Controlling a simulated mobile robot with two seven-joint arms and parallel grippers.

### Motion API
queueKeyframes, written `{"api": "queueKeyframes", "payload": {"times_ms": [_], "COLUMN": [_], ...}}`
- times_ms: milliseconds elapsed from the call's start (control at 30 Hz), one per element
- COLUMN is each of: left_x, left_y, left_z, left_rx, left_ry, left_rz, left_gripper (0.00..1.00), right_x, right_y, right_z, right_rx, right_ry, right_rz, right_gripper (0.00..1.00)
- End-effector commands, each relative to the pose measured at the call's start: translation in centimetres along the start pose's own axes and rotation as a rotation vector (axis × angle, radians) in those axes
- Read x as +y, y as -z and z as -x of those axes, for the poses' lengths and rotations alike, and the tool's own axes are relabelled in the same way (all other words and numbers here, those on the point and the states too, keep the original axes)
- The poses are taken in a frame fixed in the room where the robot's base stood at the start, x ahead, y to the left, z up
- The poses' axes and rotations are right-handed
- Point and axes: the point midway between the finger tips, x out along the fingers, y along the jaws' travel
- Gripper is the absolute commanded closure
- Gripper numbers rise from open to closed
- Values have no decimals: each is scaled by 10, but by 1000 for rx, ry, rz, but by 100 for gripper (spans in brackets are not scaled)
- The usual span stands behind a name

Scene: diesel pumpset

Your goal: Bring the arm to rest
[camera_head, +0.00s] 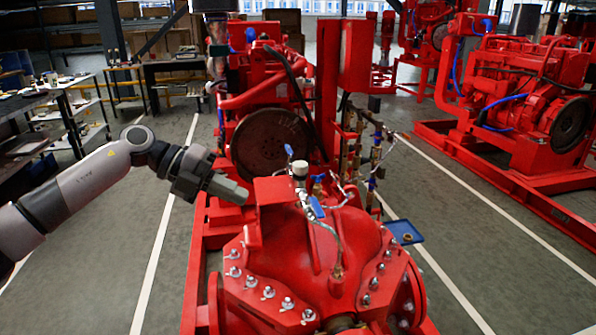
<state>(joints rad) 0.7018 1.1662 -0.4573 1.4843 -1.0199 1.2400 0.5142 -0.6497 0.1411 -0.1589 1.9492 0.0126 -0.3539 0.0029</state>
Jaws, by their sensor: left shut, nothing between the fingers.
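My left arm (85,182) comes in from the left, stretched out toward the middle of the view. Its left gripper (232,190) is shut and empty, pointing right and slightly down. Its tip is close to the red box-like part (275,200) on top of the red pump (310,260); I cannot tell whether they touch. My right gripper does not show.
A red diesel engine (270,110) stands behind the pump. Small valves with blue handles (316,206) and a thin hose are near the gripper. Another red pumpset (520,95) stands at right. Shelves (65,110) line the left. The grey floor (110,265) at left is clear.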

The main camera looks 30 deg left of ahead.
Motion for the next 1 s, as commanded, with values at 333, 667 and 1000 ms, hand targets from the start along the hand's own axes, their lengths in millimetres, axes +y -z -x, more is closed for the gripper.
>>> {"api": "queueKeyframes", "payload": {"times_ms": [333, 667, 1000], "left_x": [-1, 8, 100], "left_y": [14, 62, 106], "left_z": [-43, -145, -192], "left_rx": [40, -8, -315], "left_ry": [133, 618, 822], "left_rz": [42, 428, 1117], "left_gripper": [100, 100, 100], "right_x": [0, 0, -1], "right_y": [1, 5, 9], "right_z": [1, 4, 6], "right_rx": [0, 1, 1], "right_ry": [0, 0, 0], "right_rz": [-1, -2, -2], "right_gripper": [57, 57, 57]}}
